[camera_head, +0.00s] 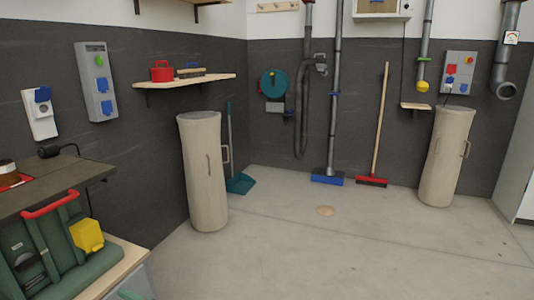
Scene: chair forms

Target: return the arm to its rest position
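Neither of my arms shows in the head view, and no gripper is in sight. I cannot see whether either gripper is open or holds anything.
Two tall beige cylinders with handles stand upright, one at left centre (203,170) and one at right (445,160). A dark worktop (60,182) and a green case (45,250) are close at left. A red-headed broom (372,182) leans on the back wall. The middle floor is clear.

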